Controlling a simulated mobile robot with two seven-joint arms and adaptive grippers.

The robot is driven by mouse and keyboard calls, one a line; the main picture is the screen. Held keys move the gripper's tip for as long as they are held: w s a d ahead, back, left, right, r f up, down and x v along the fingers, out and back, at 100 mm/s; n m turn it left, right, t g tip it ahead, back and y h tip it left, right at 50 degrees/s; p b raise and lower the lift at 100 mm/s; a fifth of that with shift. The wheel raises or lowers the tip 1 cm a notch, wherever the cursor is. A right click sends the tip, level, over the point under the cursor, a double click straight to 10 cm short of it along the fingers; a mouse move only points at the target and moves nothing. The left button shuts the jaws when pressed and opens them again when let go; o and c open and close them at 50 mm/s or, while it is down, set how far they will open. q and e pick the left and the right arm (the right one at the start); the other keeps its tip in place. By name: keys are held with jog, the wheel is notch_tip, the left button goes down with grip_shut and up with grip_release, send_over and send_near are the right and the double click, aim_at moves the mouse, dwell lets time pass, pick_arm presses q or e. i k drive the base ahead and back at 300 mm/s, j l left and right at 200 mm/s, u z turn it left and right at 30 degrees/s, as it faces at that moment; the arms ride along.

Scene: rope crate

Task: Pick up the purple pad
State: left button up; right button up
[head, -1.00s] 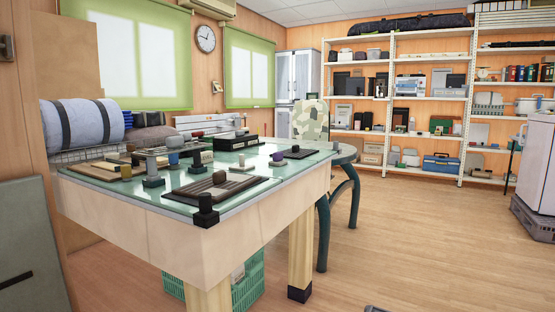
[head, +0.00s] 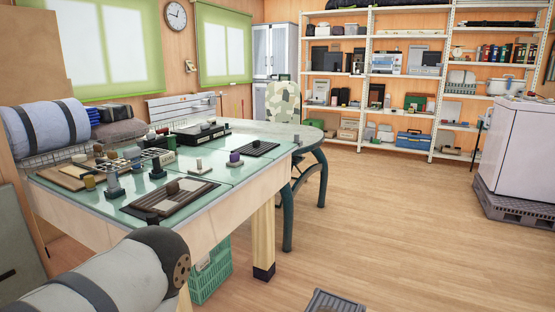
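A small purple block (head: 235,159), which looks like the purple pad, stands on the glass-topped table (head: 226,182). It is in the right half of the table top, just left of a dark slotted tray (head: 254,149). It looks upright and nothing touches it from above. Neither of my grippers is in the head view, so I cannot see whether they are open or shut.
Another dark tray (head: 178,203) and several small blocks crowd the table's left half. A green crate (head: 210,275) is under the table. A dark crate (head: 335,302) lies on the floor at the bottom. The wooden floor (head: 400,220) to the right is mostly clear.

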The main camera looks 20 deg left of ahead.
aim_at(235, 161)
jog(key=i+l+z, duration=0.35)
jog(key=l, duration=0.2)
jog(key=i+l+z, duration=0.75)
jog(key=i, duration=0.25)
jog(key=i+j+u, duration=0.25)
jog(key=i, duration=0.35)
jog(key=i+l+u, duration=0.2)
jog(key=i, duration=0.35)
jog(key=i+u, duration=0.25)
jog(key=i, duration=0.35)
jog(key=i+l+u, duration=0.2)
jog(key=i, duration=0.4)
